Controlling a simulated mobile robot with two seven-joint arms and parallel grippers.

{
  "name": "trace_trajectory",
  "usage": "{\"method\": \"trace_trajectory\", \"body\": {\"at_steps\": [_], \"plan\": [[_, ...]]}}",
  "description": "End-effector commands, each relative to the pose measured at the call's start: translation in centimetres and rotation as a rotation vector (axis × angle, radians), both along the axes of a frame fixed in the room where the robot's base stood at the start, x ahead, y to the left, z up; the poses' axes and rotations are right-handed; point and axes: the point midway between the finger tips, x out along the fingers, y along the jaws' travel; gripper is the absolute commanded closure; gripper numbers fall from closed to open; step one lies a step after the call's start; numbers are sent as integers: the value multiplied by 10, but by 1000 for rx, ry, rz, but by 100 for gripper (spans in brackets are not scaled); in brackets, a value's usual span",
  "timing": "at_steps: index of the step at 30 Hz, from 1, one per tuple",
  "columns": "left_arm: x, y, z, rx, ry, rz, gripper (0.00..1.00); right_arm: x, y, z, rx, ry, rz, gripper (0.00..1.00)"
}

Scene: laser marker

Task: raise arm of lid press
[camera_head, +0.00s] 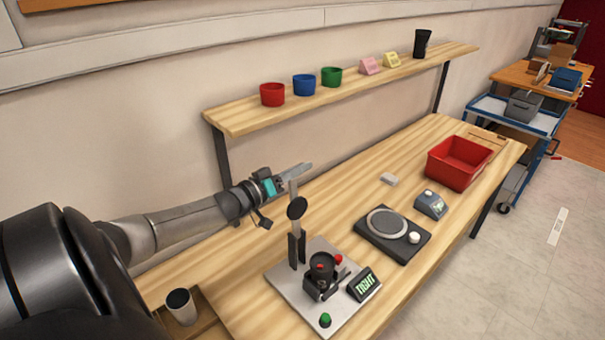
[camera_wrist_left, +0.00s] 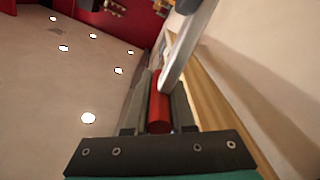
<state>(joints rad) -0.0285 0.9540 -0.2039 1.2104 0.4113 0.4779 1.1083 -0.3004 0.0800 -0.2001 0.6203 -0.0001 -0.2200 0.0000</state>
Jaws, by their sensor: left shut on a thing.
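The lid press stands on a light grey base plate (camera_head: 292,282) near the front of the bench. Its grey press arm (camera_head: 295,228), with a black round pad (camera_head: 297,208), points almost straight up from a black hinge post. My left gripper (camera_head: 296,172) is at the top of this arm. In the left wrist view the gripper (camera_wrist_left: 158,110) is shut on the red handle (camera_wrist_left: 159,100), with the grey bar (camera_wrist_left: 190,48) running up from it. A black cup holder (camera_head: 322,270) with red parts sits below, open above. My right gripper is not in view.
A small display (camera_head: 364,284) reads TIGHT, and a green button (camera_head: 325,320) is on the plate. A scale (camera_head: 392,233), a red bin (camera_head: 460,162) and a grey cup (camera_head: 181,306) stand around. A shelf (camera_head: 340,88) runs behind the press along the wall.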

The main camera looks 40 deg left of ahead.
Motion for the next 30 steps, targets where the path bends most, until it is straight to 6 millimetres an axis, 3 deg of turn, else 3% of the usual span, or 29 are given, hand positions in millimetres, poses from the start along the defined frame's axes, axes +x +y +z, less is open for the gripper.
{"method": "trace_trajectory", "body": {"at_steps": [15, 16, 21, 23, 30], "plan": [[-2, 0, -7, 4, 13, -2, 100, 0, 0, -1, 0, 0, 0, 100], [-2, 0, -7, 4, 14, -3, 74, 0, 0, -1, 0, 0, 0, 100], [-2, -1, -8, 3, 16, -3, 55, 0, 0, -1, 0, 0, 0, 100], [-2, 0, -7, 3, 15, -2, 48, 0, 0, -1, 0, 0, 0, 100], [-1, 0, -4, 4, 8, -2, 48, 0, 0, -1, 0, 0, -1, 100]]}}
